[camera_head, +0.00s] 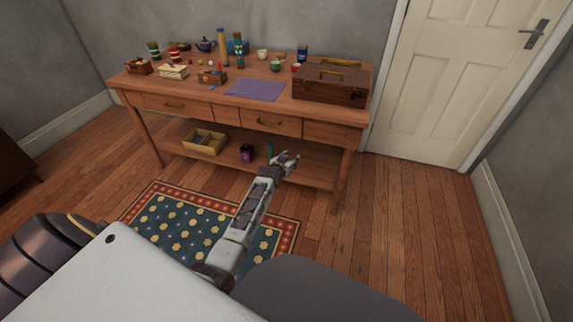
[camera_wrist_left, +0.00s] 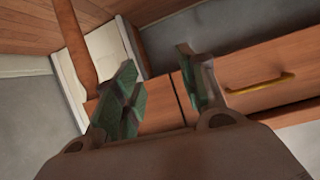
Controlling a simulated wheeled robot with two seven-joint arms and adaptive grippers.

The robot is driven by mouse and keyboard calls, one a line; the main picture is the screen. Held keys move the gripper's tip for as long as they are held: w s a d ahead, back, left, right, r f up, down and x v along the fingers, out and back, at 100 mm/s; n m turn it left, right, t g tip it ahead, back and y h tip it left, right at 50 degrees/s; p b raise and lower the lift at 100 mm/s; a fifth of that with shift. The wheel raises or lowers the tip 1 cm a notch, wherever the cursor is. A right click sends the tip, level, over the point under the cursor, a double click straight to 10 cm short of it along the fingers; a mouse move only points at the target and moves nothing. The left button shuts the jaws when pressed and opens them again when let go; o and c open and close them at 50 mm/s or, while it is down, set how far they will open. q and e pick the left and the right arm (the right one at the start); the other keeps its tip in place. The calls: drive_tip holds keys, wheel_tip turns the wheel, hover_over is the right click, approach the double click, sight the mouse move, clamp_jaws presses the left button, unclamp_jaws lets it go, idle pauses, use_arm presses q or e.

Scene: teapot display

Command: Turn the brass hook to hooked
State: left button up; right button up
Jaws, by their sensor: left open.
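The brass hook cannot be made out for certain in either view. A dark wooden case (camera_head: 322,93) with a handle on its lid stands at the right end of the wooden table (camera_head: 345,114); small fittings on its front are too small to tell. My left gripper (camera_head: 286,160) is open and empty, in front of the table and below its drawers, apart from the case. In the left wrist view its two greenish fingers (camera_wrist_left: 163,92) are spread, with the table's drawer fronts behind them. My right gripper is in neither view.
Drawers with brass handles (camera_wrist_left: 260,83) line the table front. A purple cloth (camera_head: 257,90) lies left of the case. Teapots, cups and small boxes crowd the table's left and back. A lower shelf holds an open box (camera_head: 205,142). A patterned rug (camera_head: 190,222) covers floor before the table.

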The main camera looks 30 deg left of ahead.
use_arm(q)
drive_tip(key=shift+s+f+g+p, duration=0.15)
drive_tip(key=shift+s+f, duration=0.25)
drive_tip(key=shift+f, duration=0.25)
drive_tip(key=shift+s+f+g+p, duration=0.15)
drive_tip(key=shift+s+f, duration=0.2)
drive_tip(key=shift+f, duration=0.3)
